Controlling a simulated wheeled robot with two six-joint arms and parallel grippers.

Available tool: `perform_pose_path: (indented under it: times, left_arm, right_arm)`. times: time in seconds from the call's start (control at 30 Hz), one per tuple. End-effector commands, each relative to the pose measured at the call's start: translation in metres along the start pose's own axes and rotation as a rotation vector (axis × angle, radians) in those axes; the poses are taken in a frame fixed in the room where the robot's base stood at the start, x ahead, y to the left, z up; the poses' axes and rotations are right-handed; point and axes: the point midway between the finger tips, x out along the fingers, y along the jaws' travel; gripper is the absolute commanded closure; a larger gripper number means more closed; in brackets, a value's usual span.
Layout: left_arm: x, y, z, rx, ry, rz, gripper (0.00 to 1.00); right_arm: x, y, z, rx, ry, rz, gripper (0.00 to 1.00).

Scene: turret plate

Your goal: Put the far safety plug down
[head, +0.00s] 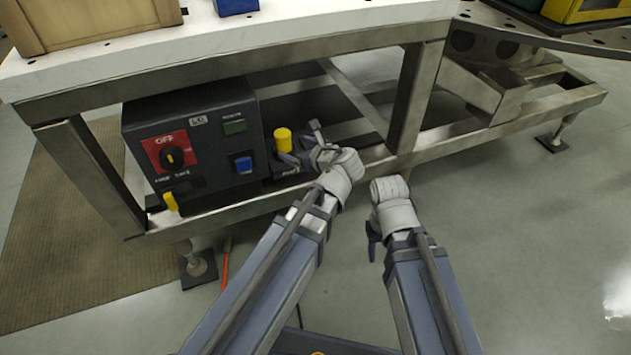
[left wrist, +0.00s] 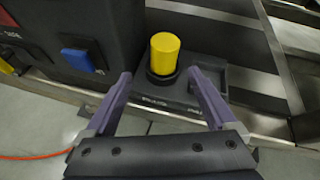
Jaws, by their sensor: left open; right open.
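A yellow cylindrical plug (head: 283,140) stands upright in a round dark collar on a low black block (left wrist: 210,77), beside the control box. It also shows in the left wrist view (left wrist: 165,53). My left gripper (head: 301,143) is open; its two fingers (left wrist: 160,80) lie to either side of the plug's base, on the near side, with visible gaps to the plug. A second yellow piece (head: 170,201) sits low on the front of the control box. My right gripper (head: 374,236) is away from the plug, over the floor to the right; its fingers are mostly hidden.
Metal frame rails and a post (head: 412,100) surround the block under the white tabletop (head: 300,38). The floor at right is clear.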

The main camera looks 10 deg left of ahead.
Motion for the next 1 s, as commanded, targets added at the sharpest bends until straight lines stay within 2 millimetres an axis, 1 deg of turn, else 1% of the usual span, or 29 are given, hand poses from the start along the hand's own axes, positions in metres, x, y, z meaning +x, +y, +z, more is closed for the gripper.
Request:
perform_pose_path:
  times: [0.07,0.17,0.2,0.27,0.3,0.4,0.5,0.6,0.7,0.8,1.0]
  left_arm:
    - [-0.007,0.012,-0.023,-0.197,0.092,0.041,0.10]
    - [-0.022,0.028,-0.062,-0.518,0.234,0.150,0.10]
    - [-0.030,0.034,-0.079,-0.647,0.286,0.208,0.10]
    - [-0.045,0.043,-0.102,-0.831,0.357,0.308,0.10]
    - [-0.055,0.048,-0.117,-0.945,0.397,0.382,0.10]
    - [-0.083,0.059,-0.149,-1.192,0.467,0.578,0.10]
    - [-0.110,0.067,-0.173,-1.371,0.499,0.765,0.10]
    - [-0.131,0.073,-0.188,-1.487,0.503,0.915,0.10]
    - [-0.144,0.076,-0.197,-1.554,0.496,1.012,0.10]
    - [-0.150,0.077,-0.200,-1.584,0.491,1.057,0.10]
    - [-0.151,0.077,-0.201,-1.590,0.489,1.066,0.10]
  right_arm:
    - [0.000,0.000,0.000,0.000,0.000,0.000,0.50]
    - [0.000,0.000,0.000,0.000,0.000,0.000,0.50]
    - [0.000,0.000,0.000,0.000,0.000,0.000,0.50]
    - [0.000,0.000,0.000,0.000,0.000,0.000,0.50]
    - [0.000,0.000,0.000,0.000,0.000,0.000,0.50]
    - [0.000,0.000,0.000,0.000,0.000,0.000,0.50]
    - [0.000,0.000,0.000,0.000,0.000,0.000,0.50]
    - [0.000,0.000,0.000,0.000,0.000,0.000,0.50]
    - [0.000,0.000,0.000,0.000,0.000,0.000,0.50]
    - [0.000,0.000,0.000,0.000,0.000,0.000,0.50]
    - [0.000,0.000,0.000,0.000,0.000,0.000,0.50]
